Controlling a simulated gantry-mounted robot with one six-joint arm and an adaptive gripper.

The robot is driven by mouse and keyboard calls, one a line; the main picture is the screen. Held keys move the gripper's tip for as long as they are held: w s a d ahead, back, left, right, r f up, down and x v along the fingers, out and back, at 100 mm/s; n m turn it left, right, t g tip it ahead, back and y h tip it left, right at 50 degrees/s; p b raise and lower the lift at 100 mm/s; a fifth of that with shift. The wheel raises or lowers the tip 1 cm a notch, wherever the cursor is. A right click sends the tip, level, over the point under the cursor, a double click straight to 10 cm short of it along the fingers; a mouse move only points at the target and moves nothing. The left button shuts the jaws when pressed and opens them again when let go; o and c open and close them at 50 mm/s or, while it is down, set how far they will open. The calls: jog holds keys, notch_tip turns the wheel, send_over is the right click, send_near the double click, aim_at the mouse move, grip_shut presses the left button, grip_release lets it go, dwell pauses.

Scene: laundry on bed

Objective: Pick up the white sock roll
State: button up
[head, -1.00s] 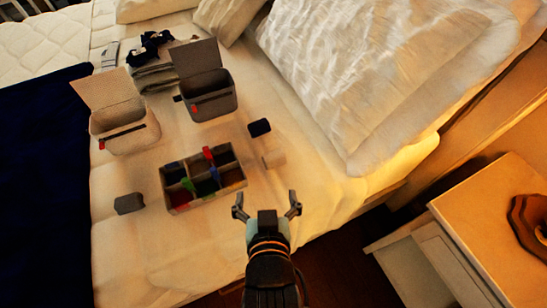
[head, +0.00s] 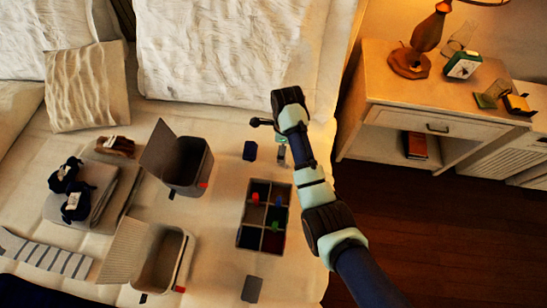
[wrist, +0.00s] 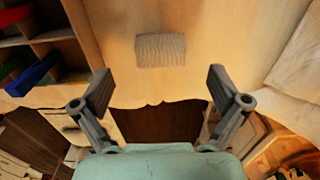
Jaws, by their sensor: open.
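The white sock roll (wrist: 160,50) looks pale and ribbed. It lies on the bed ahead of my gripper (wrist: 158,88) in the wrist view, roughly centred between the two fingers but beyond their tips. The fingers are spread open, with nothing between them.
A divided box (head: 241,211) with coloured items stands close by; its edge shows at upper left in the wrist view. A grey roll (head: 252,289) lies beyond it. Two lidded bins (head: 187,180), (head: 160,272) stand left. A nightstand (head: 390,95) is at right.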

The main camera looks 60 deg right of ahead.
jog(key=f+b, duration=0.2)
jog(key=f, duration=0.5)
jog(key=shift+s+b, duration=0.2)
jog(key=shift+b, duration=0.15)
jog(key=c, duration=1)
